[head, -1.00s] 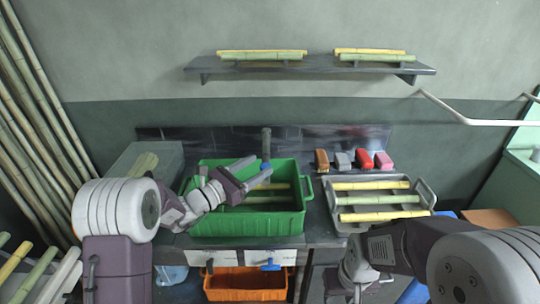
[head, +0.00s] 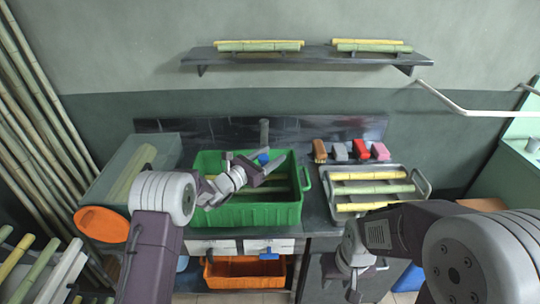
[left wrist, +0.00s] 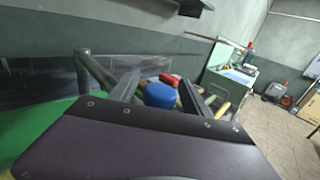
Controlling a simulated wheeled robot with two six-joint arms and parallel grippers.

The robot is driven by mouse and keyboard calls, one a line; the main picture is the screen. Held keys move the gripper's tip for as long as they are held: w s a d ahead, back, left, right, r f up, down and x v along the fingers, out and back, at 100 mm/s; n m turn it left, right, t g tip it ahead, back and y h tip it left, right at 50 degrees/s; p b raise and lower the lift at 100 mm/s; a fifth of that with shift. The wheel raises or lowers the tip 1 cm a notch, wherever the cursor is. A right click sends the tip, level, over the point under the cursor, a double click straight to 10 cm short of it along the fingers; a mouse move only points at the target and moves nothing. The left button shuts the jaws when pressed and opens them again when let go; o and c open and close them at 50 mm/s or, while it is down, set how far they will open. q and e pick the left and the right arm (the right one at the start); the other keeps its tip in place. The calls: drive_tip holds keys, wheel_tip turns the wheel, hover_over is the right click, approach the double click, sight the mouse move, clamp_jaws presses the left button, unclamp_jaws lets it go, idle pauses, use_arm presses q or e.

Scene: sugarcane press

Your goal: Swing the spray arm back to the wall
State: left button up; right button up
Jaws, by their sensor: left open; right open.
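The spray arm (head: 264,133) is a grey pipe behind the green crate, with a blue end (head: 263,158) reaching out over the crate. In the left wrist view the grey pipe (left wrist: 95,70) is at the left and the blue end (left wrist: 160,95) shows between my fingers. My left gripper (head: 257,163) is open above the crate, its fingers on either side of the blue end; I cannot tell whether they touch it.
The green crate (head: 245,215) holds cane pieces under my left gripper. A grey tray (head: 424,192) of cane stands to its right, with several coloured brushes (head: 361,149) behind. A shelf (head: 310,60) hangs above. An orange bin (head: 245,281) sits below the counter.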

use_arm(q)
drive_tip(key=shift+f, duration=0.1)
drive_tip(key=shift+w, duration=0.1)
drive_tip(key=c, duration=0.4)
clamp_jaws()
idle(0.8)
